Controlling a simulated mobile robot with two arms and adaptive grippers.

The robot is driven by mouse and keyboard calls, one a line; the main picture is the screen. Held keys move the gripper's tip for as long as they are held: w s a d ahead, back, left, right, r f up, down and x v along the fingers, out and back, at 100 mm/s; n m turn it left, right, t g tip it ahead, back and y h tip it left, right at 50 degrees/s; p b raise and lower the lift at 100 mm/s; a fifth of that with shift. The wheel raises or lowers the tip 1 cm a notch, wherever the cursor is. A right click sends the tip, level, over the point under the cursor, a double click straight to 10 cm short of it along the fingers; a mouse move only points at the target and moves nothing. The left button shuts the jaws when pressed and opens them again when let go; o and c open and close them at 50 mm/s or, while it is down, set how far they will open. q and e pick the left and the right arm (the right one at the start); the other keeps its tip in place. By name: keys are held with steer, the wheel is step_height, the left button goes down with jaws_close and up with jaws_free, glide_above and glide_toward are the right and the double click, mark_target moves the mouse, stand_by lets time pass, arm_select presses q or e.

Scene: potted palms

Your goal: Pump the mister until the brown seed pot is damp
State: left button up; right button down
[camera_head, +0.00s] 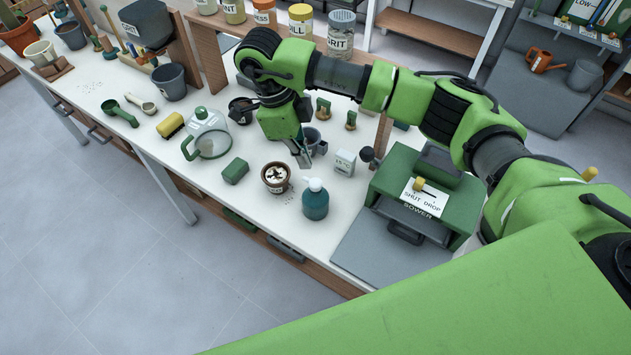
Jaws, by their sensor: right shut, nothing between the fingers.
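The mister (315,203) is a teal bottle with a pale pump head, standing upright on the white bench. The brown seed pot (276,187) stands just left of it, with pale and dark patches on its top. I cannot tell whether that surface is damp. My right gripper (303,161) is shut and empty, pointing down behind the mister and to the right of the pot's far side. It appears apart from both. My left gripper is not in view.
A green block (235,171) and a clear cover with green trim (209,139) stand left of the pot. A small 15°C display (344,162) and the green sower box (425,196) stand to the right. The bench's front edge runs close before the mister.

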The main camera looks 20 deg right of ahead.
steer(key=shift+b+x, duration=0.75)
steer(key=shift+x, duration=1.9)
steer(key=shift+a+b+x, duration=0.25)
steer(key=shift+b+x, duration=0.9)
steer(key=shift+w+r, duration=0.1)
steer(key=shift+r, duration=0.05)
steer(key=shift+w+a, duration=0.25)
steer(key=shift+a, duration=0.2)
steer(key=w+a+b, duration=0.1)
steer(key=a, duration=0.1)
glide_toward(312, 182)
steer(key=w+a+r, duration=0.2)
steer(key=a+r, duration=0.1)
steer(key=r, duration=0.1)
steer(key=shift+a, duration=0.35)
steer(key=shift+w+r, duration=0.1)
